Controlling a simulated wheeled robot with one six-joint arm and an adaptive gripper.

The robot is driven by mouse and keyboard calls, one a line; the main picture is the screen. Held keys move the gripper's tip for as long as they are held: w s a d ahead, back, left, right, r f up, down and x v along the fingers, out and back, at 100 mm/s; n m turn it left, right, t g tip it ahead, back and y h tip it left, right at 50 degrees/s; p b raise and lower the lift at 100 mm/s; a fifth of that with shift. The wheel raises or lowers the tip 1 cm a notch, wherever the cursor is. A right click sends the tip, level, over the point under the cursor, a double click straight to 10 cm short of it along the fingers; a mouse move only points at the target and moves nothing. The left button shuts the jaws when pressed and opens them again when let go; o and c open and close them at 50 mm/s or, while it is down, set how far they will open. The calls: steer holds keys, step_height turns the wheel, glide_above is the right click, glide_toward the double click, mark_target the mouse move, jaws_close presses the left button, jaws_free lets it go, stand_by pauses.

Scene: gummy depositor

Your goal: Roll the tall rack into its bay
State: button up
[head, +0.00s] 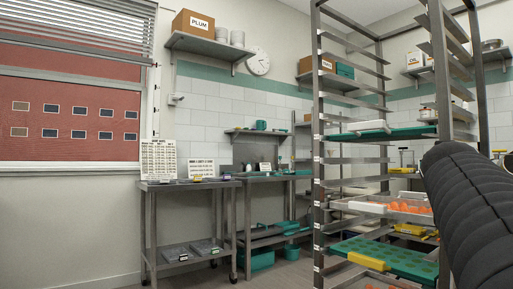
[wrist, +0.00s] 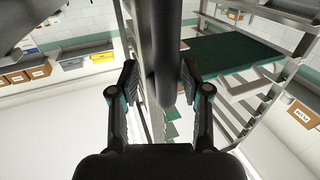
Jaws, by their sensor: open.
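The tall rack (head: 318,130) is a grey metal frame on the right of the head view. It holds trays at several levels, including a green tray (head: 385,257) and a white tray with orange pieces (head: 370,207). Its slotted side rails (wrist: 238,128) also show in the wrist view. My gripper (wrist: 160,85) is open, its two fingers on either side of a dark upright bar (wrist: 164,45), which looks like part of the rack. I cannot tell whether the fingers touch it. The rack's foot is out of view, and I cannot make out the bay.
My black arm covers the right of the head view. Left of the rack stand a steel table with signs (head: 190,184) and a workbench (head: 268,177). Shelves with boxes hang on the tiled wall. Some floor shows between the workbench and the rack.

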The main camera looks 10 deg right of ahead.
step_height(320, 180, up, 8)
steer(key=shift+s+d+r, duration=0.1)
steer(key=shift+r, duration=0.1)
stand_by(0.7)
